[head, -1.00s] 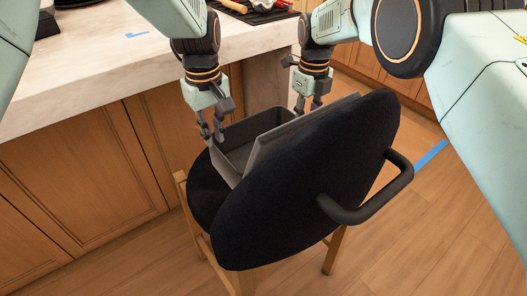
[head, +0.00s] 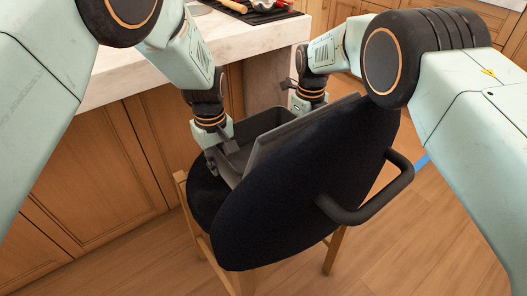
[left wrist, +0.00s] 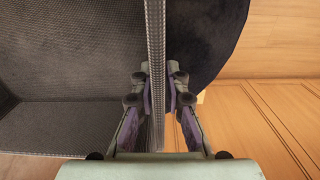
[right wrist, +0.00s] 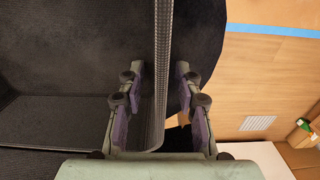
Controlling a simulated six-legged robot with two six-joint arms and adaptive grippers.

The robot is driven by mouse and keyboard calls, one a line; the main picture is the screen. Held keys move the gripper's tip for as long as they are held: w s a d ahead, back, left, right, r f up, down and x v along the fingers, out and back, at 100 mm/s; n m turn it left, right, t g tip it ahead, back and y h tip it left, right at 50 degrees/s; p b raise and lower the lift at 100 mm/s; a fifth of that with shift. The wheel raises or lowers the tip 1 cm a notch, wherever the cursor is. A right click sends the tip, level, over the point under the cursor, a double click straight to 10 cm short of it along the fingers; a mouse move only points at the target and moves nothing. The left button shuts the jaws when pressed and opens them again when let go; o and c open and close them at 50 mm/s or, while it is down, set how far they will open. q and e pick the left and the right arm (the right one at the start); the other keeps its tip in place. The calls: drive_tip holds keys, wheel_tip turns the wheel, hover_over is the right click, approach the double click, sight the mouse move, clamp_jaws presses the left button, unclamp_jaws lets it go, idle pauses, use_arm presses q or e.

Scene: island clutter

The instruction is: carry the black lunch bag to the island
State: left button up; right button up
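The black lunch bag (head: 236,155) is a dark, open-topped box standing on the seat of a black chair (head: 310,190). The chair's backrest hides much of it. My left gripper (head: 214,163) is at its near left wall. In the right wrist view the wall (right wrist: 163,40) passes between the fingers (right wrist: 158,88), with a gap visible on each side.
The island (head: 130,85) with a pale stone top and wooden panels stands to the left and behind the chair. Utensils on a dark mat (head: 265,14) lie at its far end. The chair's black handle (head: 372,195) sticks out right. Wooden floor (head: 430,230) is open at right.

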clamp_jaws()
idle(0.7)
